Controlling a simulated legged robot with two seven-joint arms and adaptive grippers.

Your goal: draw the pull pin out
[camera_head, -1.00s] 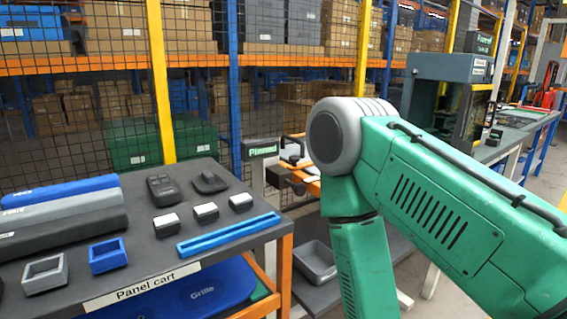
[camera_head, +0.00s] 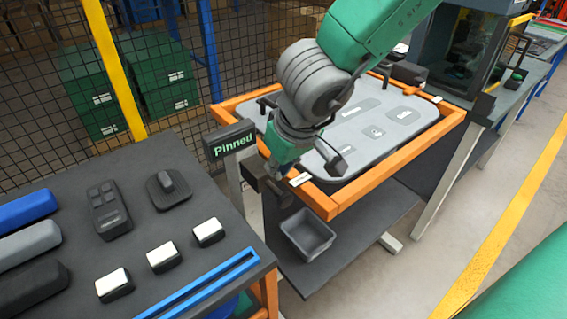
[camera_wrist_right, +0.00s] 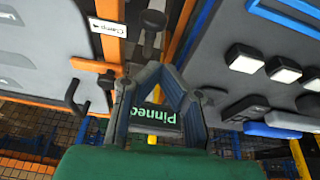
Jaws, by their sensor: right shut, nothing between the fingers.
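A panel stand with an orange frame (camera_head: 345,205) holds a grey panel (camera_head: 400,125). A "Pinned" sign (camera_head: 229,139) stands at its near left corner. Below the sign is a dark fitting (camera_head: 280,197) beside a white label. A dark knobbed part (camera_wrist_right: 152,20) also shows near the "Clamp" label in the wrist view. I cannot tell which dark part is the pull pin. My right gripper (camera_wrist_right: 148,78) is shut and empty, with the sign behind its fingers. In the head view my right wrist hangs over that corner and hides part of it. My left gripper is not in view.
A dark cart top (camera_head: 140,235) at left carries white-topped blocks, a remote-like device and long bars. A grey bin (camera_head: 307,235) sits on the stand's lower shelf. A mesh fence (camera_head: 60,70) stands behind. Floor at right is clear.

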